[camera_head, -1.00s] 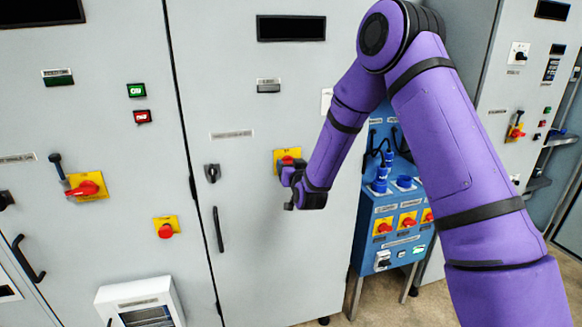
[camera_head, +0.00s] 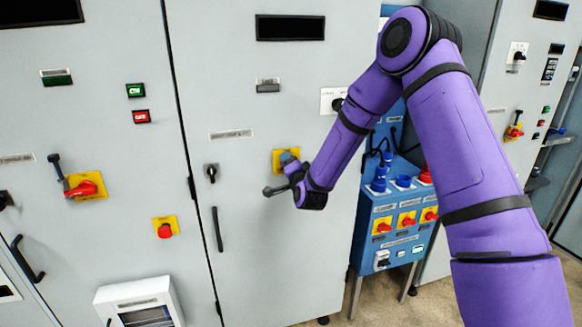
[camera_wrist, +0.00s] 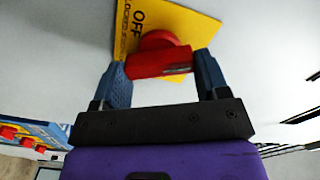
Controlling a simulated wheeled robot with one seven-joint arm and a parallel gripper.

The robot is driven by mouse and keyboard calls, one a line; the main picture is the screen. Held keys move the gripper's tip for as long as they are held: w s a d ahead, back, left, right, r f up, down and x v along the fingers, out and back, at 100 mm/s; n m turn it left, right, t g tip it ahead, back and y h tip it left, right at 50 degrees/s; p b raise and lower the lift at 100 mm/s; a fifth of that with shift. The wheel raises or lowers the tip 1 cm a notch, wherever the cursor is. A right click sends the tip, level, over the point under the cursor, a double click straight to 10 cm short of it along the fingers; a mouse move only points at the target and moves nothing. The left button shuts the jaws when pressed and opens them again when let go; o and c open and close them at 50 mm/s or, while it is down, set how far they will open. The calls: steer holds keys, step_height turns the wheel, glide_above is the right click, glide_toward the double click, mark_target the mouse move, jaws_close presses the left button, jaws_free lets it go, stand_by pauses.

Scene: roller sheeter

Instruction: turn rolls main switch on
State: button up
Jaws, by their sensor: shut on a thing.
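The main switch is a red rotary handle (camera_wrist: 158,60) on a yellow plate (camera_wrist: 195,22) marked OFF, shown in the wrist view. In the head view the yellow plate (camera_head: 277,157) is on the grey cabinet's right door, and my gripper (camera_head: 289,158) hides the red handle there. In the wrist view my gripper (camera_wrist: 161,67) has its two blue fingers on either side of the red handle bar, shut on it. The bar lies roughly across the picture between the fingers, slightly tilted. Part of the plate's lettering is hidden behind the handle.
A black knob (camera_head: 211,171) and a door handle (camera_head: 218,229) are left of the switch. Another red switch (camera_head: 83,188) and a red button (camera_head: 165,230) are on the left door. A blue socket box (camera_head: 385,254) stands behind my forearm.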

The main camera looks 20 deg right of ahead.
steer(key=m, duration=0.5)
steer(key=shift+f+m, duration=0.15)
steer(key=shift+m, duration=0.15)
stand_by(0.4)
steer(key=o, duration=0.9)
steer(key=shift+o, duration=0.2)
steer(key=s, duration=1)
steer(key=shift+s, duration=0.4)
